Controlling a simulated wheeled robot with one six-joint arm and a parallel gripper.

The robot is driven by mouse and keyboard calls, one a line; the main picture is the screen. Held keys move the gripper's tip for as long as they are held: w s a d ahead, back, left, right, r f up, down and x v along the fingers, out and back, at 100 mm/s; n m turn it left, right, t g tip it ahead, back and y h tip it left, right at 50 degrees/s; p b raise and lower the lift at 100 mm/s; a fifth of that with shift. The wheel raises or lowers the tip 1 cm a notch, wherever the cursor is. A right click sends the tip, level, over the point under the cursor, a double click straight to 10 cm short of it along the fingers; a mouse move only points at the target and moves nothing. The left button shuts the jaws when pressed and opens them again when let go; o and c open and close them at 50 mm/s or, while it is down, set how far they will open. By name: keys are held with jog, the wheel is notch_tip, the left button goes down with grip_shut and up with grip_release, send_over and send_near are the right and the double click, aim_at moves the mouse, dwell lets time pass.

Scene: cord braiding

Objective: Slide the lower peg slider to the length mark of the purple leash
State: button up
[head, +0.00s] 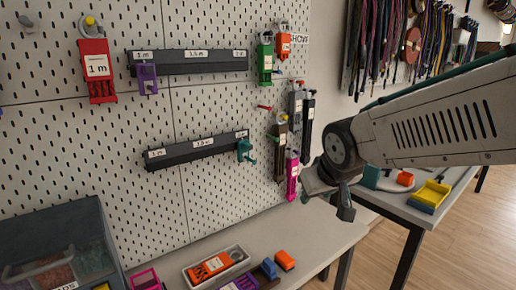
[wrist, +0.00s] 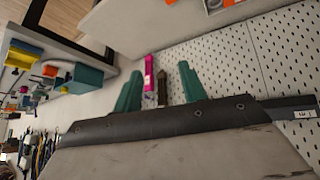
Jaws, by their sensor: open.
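The lower rail (head: 185,154) is a dark, slightly slanted bar on the pegboard with white length labels. Its teal peg slider (head: 245,150) sits at the right end, by the last label. The upper rail (head: 195,62) carries a purple slider (head: 148,78) near its left end, by the 1 m label. My gripper (head: 343,203) is to the right of the lower slider, apart from it. In the wrist view its two teal fingers (wrist: 160,75) are spread, with nothing held between them. I cannot tell which item is the purple leash.
Tagged holders hang right of the rails, including a magenta one (head: 292,176) and a green one (head: 265,58). A red 1 m holder (head: 97,70) hangs at upper left. A tray (head: 215,265) and a grey bin (head: 60,240) stand below. Leashes (head: 410,45) hang at back right.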

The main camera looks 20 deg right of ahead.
jog(key=w+n+t+y, duration=0.1)
jog(key=w+t, duration=0.5)
jog(key=w, duration=0.9)
jog(key=n+t+y, duration=0.3)
jog(key=t+y, duration=0.1)
jog(key=y, duration=0.2)
send_near(250, 148)
jog(key=w, duration=0.2)
jog(key=x, duration=0.7)
jog(key=shift+w+a, duration=0.25)
jog(key=shift+a, duration=0.05)
grip_shut()
jog(key=shift+s, duration=0.1)
